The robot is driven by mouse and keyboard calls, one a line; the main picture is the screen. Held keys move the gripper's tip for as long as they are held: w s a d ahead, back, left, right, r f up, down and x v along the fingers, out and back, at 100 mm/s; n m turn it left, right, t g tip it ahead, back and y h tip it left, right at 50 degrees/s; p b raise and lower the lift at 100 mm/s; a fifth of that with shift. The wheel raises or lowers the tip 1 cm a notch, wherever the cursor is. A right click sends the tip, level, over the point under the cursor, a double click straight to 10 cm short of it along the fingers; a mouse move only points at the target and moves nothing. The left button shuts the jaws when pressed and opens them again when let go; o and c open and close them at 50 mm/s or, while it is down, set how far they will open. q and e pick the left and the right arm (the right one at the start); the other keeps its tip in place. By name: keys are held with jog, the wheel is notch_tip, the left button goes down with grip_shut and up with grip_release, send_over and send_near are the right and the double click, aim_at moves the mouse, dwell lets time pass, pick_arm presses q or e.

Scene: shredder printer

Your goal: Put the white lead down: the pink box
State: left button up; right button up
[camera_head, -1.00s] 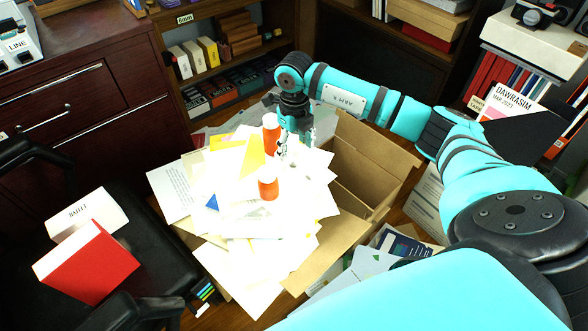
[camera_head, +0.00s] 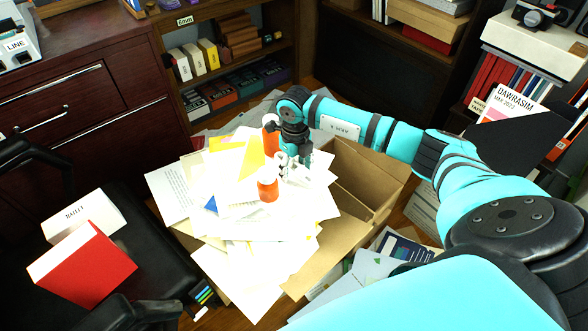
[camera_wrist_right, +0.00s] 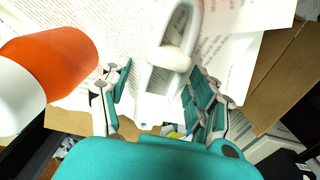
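My right gripper (camera_head: 292,176) is low over the paper heap, just behind the nearer orange bottle. In the right wrist view its two fingers (camera_wrist_right: 160,80) stand apart, with a white looped piece (camera_wrist_right: 153,82), perhaps the white lead, between them. A narrow gap shows beside the left finger; whether the right finger touches the piece is unclear. In the head view the lead cannot be told from paper and fingers. I cannot pick out a pink box with certainty; a red box-like binder (camera_head: 95,270) lies on the black chair. My left gripper is not in view.
Loose papers (camera_head: 265,245) cover an open cardboard box (camera_head: 375,175). The nearer orange bottle (camera_head: 267,188) with a white cap stands on them, close to my right gripper; another (camera_head: 270,142) is behind. Shelves (camera_head: 235,55) and a dark cabinet (camera_head: 85,95) stand beyond.

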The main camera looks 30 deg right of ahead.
grip_shut()
